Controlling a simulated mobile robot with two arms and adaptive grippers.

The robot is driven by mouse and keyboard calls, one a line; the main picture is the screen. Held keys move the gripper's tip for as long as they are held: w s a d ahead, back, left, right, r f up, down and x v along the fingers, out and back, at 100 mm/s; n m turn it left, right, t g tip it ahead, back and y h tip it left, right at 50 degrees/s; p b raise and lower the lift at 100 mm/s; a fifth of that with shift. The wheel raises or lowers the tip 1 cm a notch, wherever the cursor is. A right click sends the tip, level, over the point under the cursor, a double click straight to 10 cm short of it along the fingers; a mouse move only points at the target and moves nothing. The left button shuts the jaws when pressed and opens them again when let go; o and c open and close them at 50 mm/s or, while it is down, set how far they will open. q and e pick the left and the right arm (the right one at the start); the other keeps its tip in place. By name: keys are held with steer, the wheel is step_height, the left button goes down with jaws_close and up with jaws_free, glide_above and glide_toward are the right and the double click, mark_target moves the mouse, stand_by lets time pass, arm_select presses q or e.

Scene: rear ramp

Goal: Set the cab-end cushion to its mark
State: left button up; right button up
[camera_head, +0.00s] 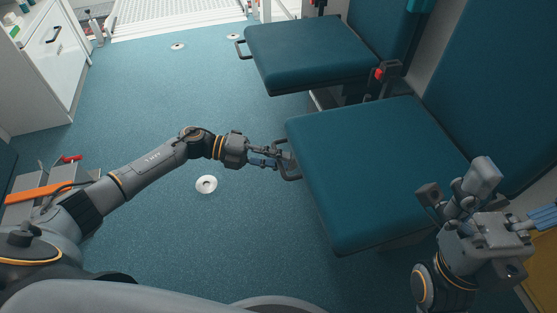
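Two teal seat cushions stand along the right side. The near cushion (375,170), farther from the ramp and so apparently the cab-end one, lies flat with a dark loop handle (291,177) on its left edge. The far cushion (308,53) has a similar handle (241,48). My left gripper (279,158) is at the near cushion's handle, its fingers overlapping it in view; whether they are closed on it is unclear. My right gripper (543,216) is at the lower right, beside the near cushion and apart from it; its finger opening is unclear. No mark for the cushion is distinguishable.
Round white floor discs (206,184) dot the blue floor. A white cabinet (52,50) stands at upper left, and a white ramp (170,16) lies at the back. Red-topped buckles (380,74) rise between the seats. The floor left of the cushions is mostly clear.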

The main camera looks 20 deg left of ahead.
arm_select(q)
jaws_close()
steer(key=shift+r, duration=0.1)
stand_by(0.3)
